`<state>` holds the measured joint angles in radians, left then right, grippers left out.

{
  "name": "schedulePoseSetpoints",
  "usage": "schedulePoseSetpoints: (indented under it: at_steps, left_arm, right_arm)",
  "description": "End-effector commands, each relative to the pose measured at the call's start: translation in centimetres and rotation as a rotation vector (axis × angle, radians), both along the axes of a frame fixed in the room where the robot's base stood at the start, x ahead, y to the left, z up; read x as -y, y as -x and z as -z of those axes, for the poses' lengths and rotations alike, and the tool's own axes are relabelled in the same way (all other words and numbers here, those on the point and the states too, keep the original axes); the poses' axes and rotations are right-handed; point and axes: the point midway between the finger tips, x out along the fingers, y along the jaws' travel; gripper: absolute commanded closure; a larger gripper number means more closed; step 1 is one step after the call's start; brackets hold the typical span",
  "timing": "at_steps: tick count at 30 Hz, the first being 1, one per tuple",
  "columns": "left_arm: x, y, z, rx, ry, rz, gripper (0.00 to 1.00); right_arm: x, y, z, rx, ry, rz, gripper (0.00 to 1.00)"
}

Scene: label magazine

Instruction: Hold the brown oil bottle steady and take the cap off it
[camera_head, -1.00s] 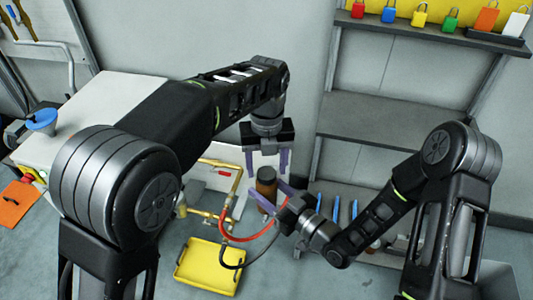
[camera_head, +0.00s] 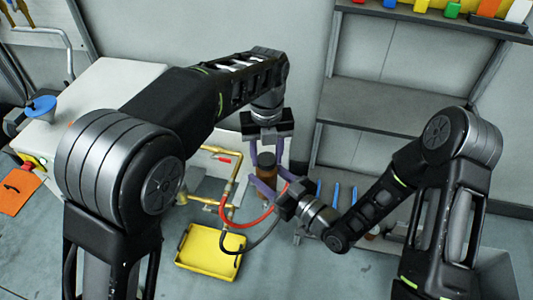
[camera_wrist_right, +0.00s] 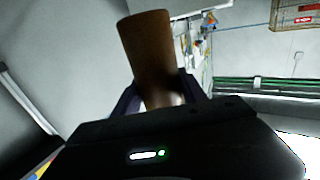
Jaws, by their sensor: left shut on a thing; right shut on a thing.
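The brown oil bottle (camera_head: 267,170) stands upright near the middle of the head view, its dark cap (camera_head: 267,159) at the top. My left gripper (camera_head: 267,163) points down from above, with its purple fingers shut on the cap from both sides. My right gripper (camera_head: 270,188) reaches in from the right and is shut on the bottle's body, lower down. In the right wrist view the brown bottle (camera_wrist_right: 150,50) rises between the fingers of my right gripper (camera_wrist_right: 163,97). The bottle's lower part is hidden by the gripper.
Red and black hoses and brass pipes (camera_head: 232,180) are close left of the bottle. A yellow tray (camera_head: 210,248) lies on the floor in front. Blue-handled tools (camera_head: 336,195) stand to the right. A grey shelf (camera_head: 385,112) holds coloured padlocks at the top.

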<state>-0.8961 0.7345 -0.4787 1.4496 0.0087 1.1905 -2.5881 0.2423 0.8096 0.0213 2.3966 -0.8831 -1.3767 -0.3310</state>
Motion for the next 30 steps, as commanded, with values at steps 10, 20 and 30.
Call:
schedulePoseSetpoints:
  at_steps: [10, 20, 30]
  left_arm:
    - [-0.05, -0.01, -0.01, 0.0, -0.001, -0.009, 1.0]
    - [-0.07, -0.03, -0.07, 0.001, -0.001, -0.509, 1.0]
    - [-0.01, 0.0, -0.13, 0.003, -0.003, -1.377, 1.0]
  right_arm:
    - [0.02, -0.03, -0.07, 0.002, -0.001, 0.001, 1.0]
    - [0.03, -0.04, -0.07, 0.002, -0.001, 0.001, 1.0]
    - [0.04, -0.05, -0.06, 0.002, -0.001, 0.001, 1.0]
